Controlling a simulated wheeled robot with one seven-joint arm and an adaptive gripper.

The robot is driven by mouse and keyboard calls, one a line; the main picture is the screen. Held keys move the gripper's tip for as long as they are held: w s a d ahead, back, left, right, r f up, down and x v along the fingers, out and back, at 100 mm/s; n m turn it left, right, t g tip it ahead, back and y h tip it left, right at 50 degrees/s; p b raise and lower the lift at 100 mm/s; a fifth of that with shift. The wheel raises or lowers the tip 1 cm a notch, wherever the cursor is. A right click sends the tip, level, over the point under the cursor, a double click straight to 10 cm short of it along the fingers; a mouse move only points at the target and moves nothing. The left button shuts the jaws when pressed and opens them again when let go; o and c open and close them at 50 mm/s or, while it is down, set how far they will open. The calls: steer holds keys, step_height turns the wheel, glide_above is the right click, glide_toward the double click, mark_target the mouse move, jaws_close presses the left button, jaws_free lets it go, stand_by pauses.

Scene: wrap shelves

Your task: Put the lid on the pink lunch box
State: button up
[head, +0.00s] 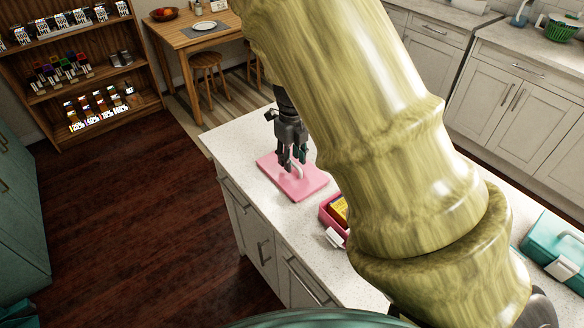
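The pink lid (303,184) lies flat on the white countertop, near its left end. A pale raised handle (297,171) stands at its middle. My gripper (291,168) points straight down over the lid, with its fingertips at the handle. I cannot tell whether the fingers touch or close on the handle. The pink lunch box (327,216) stands on the counter to the right of the lid and nearer to me. It is open, with something yellow (339,210) inside and a white latch (334,237) on its front side. My arm hides its right part.
A teal box (548,247) with a white latch stands at the counter's right end. Bare counter (240,140) lies left of the lid. A wooden shelf, a dining table (195,35) with stools and white cabinets stand farther off. My arm hides the counter's middle.

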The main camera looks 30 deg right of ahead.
steer(key=shift+f, duration=1.2)
jaws_close()
